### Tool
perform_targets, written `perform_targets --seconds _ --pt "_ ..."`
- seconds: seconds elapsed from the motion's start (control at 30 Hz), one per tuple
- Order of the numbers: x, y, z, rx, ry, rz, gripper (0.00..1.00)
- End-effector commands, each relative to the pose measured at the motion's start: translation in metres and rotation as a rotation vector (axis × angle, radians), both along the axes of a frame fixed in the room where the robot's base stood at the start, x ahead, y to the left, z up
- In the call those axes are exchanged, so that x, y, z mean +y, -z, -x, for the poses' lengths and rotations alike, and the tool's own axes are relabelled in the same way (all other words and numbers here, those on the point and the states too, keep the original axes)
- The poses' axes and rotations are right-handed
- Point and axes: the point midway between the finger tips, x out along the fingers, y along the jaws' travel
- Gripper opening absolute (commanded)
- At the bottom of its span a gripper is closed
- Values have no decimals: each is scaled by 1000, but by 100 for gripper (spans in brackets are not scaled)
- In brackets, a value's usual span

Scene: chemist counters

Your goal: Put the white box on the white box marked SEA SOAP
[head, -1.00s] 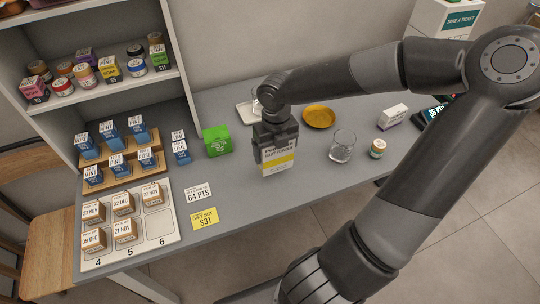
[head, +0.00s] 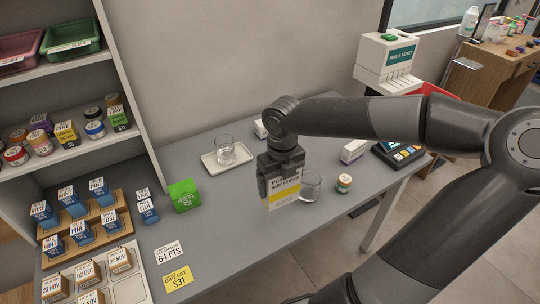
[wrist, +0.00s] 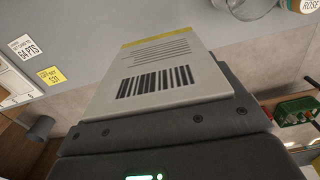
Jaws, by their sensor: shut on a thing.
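My gripper (head: 281,178) is shut on a white box (head: 283,194) with a yellow band and powder lettering. It holds the box upright over the grey counter; I cannot tell the exact gap below. In the wrist view the held box (wrist: 165,80) shows a barcode face. One small white box (head: 353,151) stands on the counter to the right of my gripper. Another white box (head: 260,129) is partly hidden behind my arm at the back. The lettering on both is too small to read, so I cannot tell which is marked SEA SOAP.
A glass beaker (head: 311,186) and a small jar (head: 344,183) stand just right of the held box. A white tray (head: 208,163) with a glass (head: 225,150) is behind left. A green box (head: 184,196) is left. A card terminal (head: 400,153) is at the right end.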

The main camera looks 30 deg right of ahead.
Motion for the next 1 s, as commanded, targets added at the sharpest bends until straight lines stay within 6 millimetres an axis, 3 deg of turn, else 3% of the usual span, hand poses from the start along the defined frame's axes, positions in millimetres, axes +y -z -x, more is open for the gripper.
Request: perform_targets --seconds 0.5,0.77,1.0 --pt "-105 -3 -142 -4 638 2 56" --pt "-162 -2 -201 -4 961 2 56" --pt "-204 -14 -248 -6 1227 1 56"
